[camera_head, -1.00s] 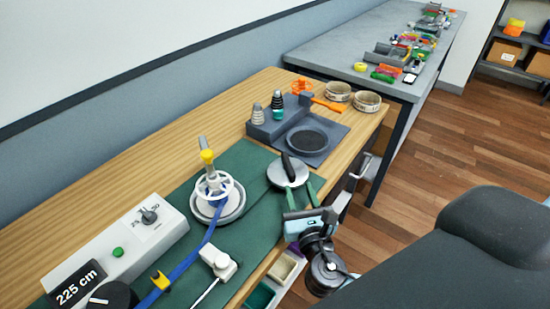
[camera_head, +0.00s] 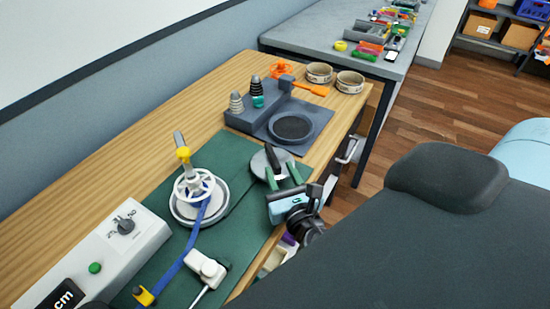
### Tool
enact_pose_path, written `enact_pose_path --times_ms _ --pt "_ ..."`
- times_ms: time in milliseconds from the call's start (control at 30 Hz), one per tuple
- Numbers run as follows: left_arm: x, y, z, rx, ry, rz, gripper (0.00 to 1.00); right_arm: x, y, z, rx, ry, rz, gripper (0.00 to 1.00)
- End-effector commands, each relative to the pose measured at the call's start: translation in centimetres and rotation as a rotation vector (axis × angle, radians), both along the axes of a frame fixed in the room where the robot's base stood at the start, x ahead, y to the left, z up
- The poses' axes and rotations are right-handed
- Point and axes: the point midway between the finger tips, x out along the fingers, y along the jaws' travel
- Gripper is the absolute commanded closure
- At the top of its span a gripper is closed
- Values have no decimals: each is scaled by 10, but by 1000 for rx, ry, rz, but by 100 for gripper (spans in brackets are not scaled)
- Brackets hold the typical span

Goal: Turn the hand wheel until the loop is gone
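A white spoked wheel (camera_head: 193,184) stands on a round grey plate (camera_head: 219,208) on the green mat, with a yellow knob (camera_head: 183,154) on a tilted post at it. A blue strap (camera_head: 176,268) runs from the wheel toward the lower left; I cannot make out a loop. A grey disc (camera_head: 257,165) with a black handle (camera_head: 271,157) lies to the right of the wheel. My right gripper (camera_head: 280,170) is over this disc, its green fingers apart near the black handle; whether they touch it I cannot tell. My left gripper is out of view.
A grey stand (camera_head: 253,119) with small cones and a round dark pad (camera_head: 292,127) is beyond the disc. Wood table (camera_head: 150,132) is bare along the wall.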

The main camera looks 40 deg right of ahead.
Motion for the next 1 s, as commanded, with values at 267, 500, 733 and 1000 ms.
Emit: enact_pose_path --times_ms 267,500,733,1000 --pt "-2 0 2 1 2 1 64 33 -10 1 -2 -2 0 64" --pt "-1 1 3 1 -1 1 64 45 -14 0 1 0 0 64" --pt "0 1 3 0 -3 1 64 45 -14 0 1 0 0 64" --pt "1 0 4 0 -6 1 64 45 -14 0 1 1 0 94"
